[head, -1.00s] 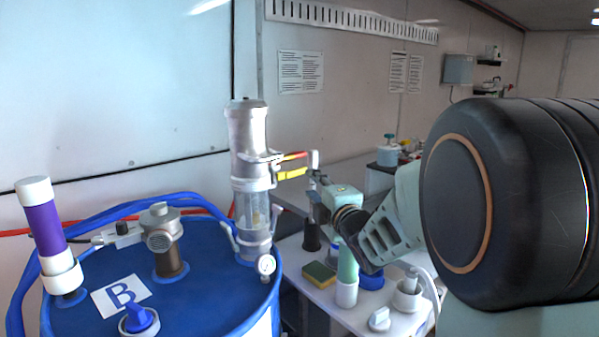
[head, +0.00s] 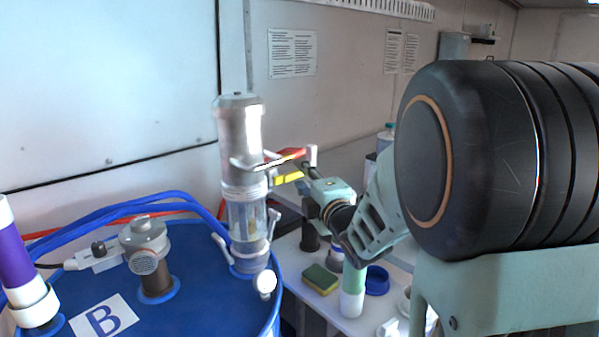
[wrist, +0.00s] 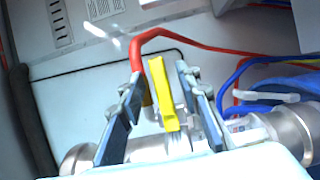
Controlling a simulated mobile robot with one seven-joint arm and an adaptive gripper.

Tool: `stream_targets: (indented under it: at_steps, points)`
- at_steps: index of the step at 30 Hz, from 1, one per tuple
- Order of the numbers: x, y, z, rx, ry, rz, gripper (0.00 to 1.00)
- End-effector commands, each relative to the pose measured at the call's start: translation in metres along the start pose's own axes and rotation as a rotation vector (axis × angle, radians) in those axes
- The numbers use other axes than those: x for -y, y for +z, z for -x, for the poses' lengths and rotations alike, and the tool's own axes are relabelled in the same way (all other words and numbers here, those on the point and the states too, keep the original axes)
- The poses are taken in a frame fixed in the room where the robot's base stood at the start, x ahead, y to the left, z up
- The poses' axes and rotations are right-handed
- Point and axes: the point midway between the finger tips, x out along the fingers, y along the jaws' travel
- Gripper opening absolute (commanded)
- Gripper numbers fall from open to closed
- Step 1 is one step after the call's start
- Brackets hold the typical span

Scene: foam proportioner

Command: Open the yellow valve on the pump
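The pump (head: 240,135) is a grey metal cylinder with a clear lower section, upright on the blue drum (head: 205,285) marked B. The yellow valve handle (head: 287,178) sticks out from the pump's right side, just below a red hose (head: 285,157). In the wrist view the yellow handle (wrist: 161,92) stands between my two fingers, with the red hose (wrist: 180,38) arching behind it. My gripper (wrist: 160,80) is open around the handle, one finger on each side, not visibly clamped. In the head view my fingers are small and partly hidden near the valve.
A grey fitting (head: 147,245) and a purple-and-white tube (head: 20,265) stand on the drum at left. Right of the drum, a white table holds a sponge (head: 320,279), a green-and-white bottle (head: 353,292) and a blue ring-shaped item (head: 377,281). Blue hoses (head: 130,203) run behind the drum.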

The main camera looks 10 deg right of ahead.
Motion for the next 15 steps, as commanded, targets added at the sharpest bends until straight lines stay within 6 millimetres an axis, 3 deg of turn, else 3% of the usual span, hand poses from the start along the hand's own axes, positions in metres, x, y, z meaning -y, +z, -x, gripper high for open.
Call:
stream_targets:
  at_steps: [9, 15]
  points:
    - [0.0003, 0.0001, 0.0004, 0.000, 0.000, 0.000, 0.31]
    - [0.0002, 0.0002, 0.0004, 0.000, 0.000, 0.000, 0.09]
